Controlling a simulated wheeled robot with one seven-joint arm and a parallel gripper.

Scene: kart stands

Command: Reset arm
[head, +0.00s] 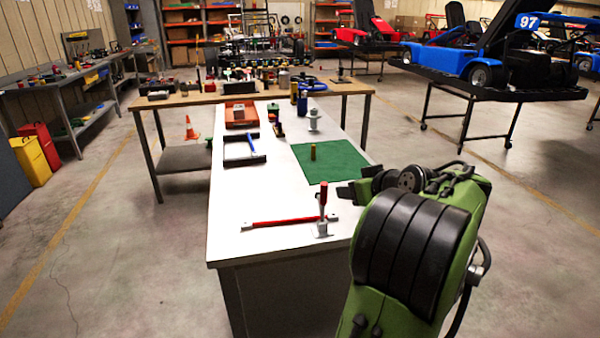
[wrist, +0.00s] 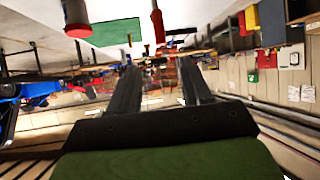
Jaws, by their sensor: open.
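My gripper (head: 352,185) is over the right edge of the white bench (head: 225,205), beside the green mat (head: 345,168). In the head view my green and black arm hides much of it. In the wrist view the two dark fingers (wrist: 158,66) stand apart with nothing between them. That view is turned over, with the white bench top and green mat at its upper edge. A small brass cylinder (head: 313,151) stands on the mat, apart from my gripper.
A red bar (head: 282,222) and a red-handled tool (head: 323,200) are on the near bench end. A kart stand (head: 480,92) is at right.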

